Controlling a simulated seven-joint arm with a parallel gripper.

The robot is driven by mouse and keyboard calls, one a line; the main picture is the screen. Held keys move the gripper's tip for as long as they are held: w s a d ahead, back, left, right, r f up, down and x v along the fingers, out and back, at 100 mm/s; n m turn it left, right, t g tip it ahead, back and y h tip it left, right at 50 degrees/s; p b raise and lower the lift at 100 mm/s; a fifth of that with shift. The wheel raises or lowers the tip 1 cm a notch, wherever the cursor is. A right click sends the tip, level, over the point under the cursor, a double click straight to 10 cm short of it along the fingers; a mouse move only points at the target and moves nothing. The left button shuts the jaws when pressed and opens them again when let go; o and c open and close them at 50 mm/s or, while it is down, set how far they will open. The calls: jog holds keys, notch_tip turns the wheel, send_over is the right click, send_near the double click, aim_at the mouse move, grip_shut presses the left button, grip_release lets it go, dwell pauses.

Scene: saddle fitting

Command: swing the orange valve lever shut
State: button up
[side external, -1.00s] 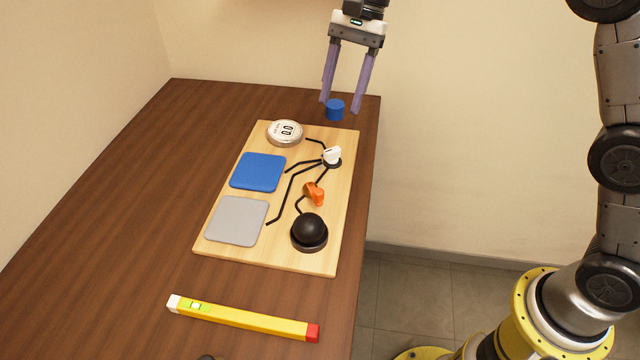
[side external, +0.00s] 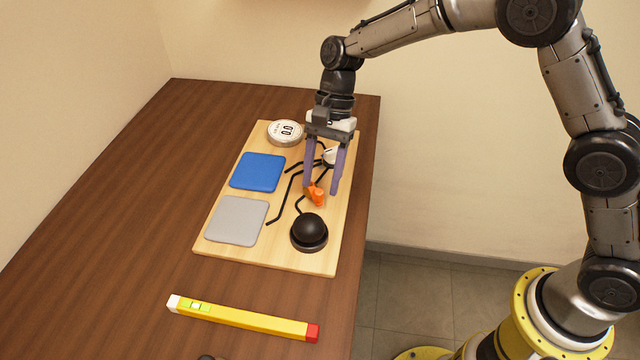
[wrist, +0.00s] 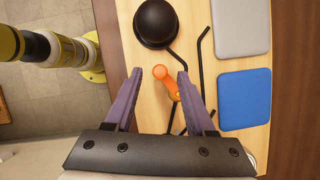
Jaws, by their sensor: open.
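The orange valve lever (side external: 316,196) sits on the wooden board (side external: 273,256) between the black dome and the white knob. In the wrist view the orange lever (wrist: 161,74) lies between the two purple fingers, its rounded end toward the dome. My gripper (side external: 320,191) is open and points down over the lever, one finger on each side of it. In the wrist view my gripper (wrist: 157,72) shows a gap on both sides of the lever. The fingers partly cover the white knob (side external: 329,156).
The black dome (side external: 309,228) stands close in front of the lever. Blue pad (side external: 257,172), grey pad (side external: 237,221), round gauge (side external: 285,131) and black pipe lines lie on the board. A yellow level (side external: 243,317) lies on the table, whose left part is bare.

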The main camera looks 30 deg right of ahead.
jog(key=shift+x, duration=1)
grip_shut()
